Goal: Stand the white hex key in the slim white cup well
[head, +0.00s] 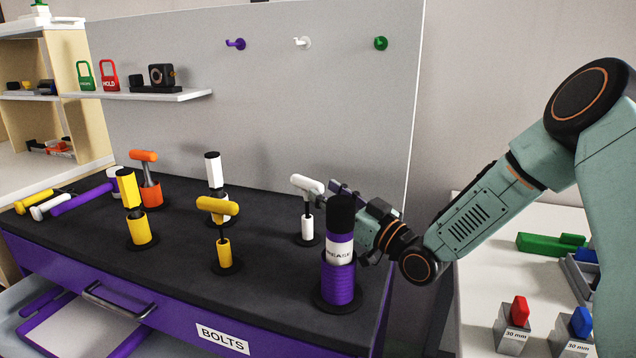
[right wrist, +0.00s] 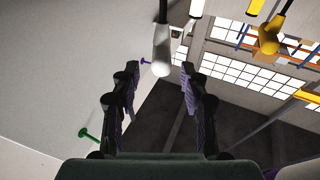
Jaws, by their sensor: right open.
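The white hex key (head: 307,185) has a white T-shaped handle and a dark shaft. It stands upright with its shaft in the slim white cup well (head: 307,227), which sits on the black bench top. Its handle (right wrist: 162,57) also shows in the right wrist view, beyond the fingertips and between their lines. My right gripper (head: 343,193) is open and empty, just right of the handle and apart from it. The grease bottle partly hides the gripper in the head view. Both fingers of the right gripper (right wrist: 160,72) show in the wrist view. My left gripper is not in view.
A grease bottle (head: 341,217) in a purple well stands close in front of my right gripper. A yellow hex key (head: 218,206) stands to the left, with several other tools in wells. Pegs (head: 303,43) stick out of the grey back panel.

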